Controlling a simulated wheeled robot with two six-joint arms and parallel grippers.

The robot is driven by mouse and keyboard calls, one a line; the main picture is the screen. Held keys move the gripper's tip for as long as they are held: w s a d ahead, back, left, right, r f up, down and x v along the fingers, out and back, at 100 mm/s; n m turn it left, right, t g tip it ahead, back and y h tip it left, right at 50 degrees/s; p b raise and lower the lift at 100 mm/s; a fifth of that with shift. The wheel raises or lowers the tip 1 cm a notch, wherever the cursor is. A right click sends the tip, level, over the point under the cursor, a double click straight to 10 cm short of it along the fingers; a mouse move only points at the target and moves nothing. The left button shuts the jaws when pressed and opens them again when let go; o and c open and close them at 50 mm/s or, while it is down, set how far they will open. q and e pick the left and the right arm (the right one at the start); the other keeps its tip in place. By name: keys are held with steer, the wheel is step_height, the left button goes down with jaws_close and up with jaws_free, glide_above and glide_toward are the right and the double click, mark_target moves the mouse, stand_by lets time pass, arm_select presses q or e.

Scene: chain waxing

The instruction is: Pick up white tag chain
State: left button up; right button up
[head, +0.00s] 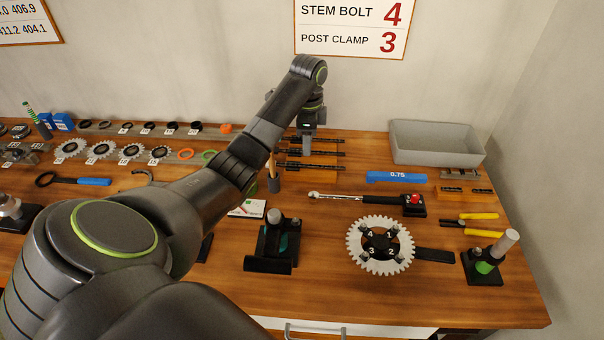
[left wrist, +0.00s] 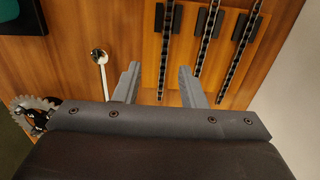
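Three dark chains lie in parallel rows at the back of the wooden table, in the head view a far one, a middle one (head: 328,153) and a near one (head: 322,168). No white tag can be made out on any of them.
A grey bin (head: 437,158) stands at the back right. A blue 0.75 gauge (head: 397,178), a ratchet wrench (head: 345,196) and a white gear (head: 360,258) lie right of and nearer than the chains. Clamp stands (head: 268,262) are at the front. My arm hides part of the table.

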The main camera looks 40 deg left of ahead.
mark_target(306, 165)
arm_select(q)
steer(key=shift+a+f+b, duration=0.15)
steer(key=shift+f+b, duration=1.1)
steer(key=shift+f, duration=0.5)
steer(key=f, duration=0.2)
steer(key=f+p, duration=0.1)
steer(key=shift+w+a, duration=0.25)
steer(key=shift+f, duration=0.55)
jaws_close()
